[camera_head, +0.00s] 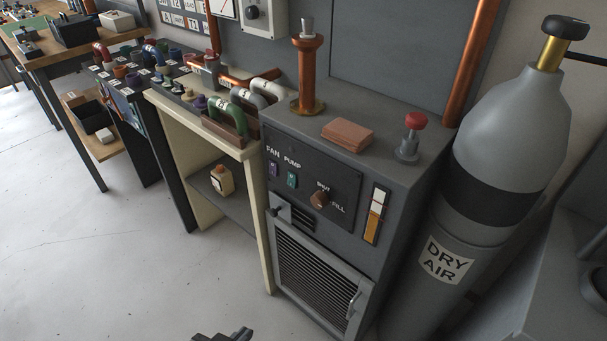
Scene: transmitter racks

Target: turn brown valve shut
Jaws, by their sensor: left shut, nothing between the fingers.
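The brown valve (319,199) is a round knob on the dark control panel of the grey cabinet. A "SHUT" label stands just above it and a "FILL" label to its lower right. I cannot tell which label the knob points to. My left gripper (224,337) shows only as a dark tip at the bottom edge, shut and empty. It is well below and left of the valve, apart from it. My right gripper is not in view.
Left of the valve are the fan switch (273,169) and pump switch (292,180); right of it is a gauge (376,215). A red knob (415,121) stands on the cabinet. A dry air cylinder (490,190) stands at right. Open floor (120,250) lies at left.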

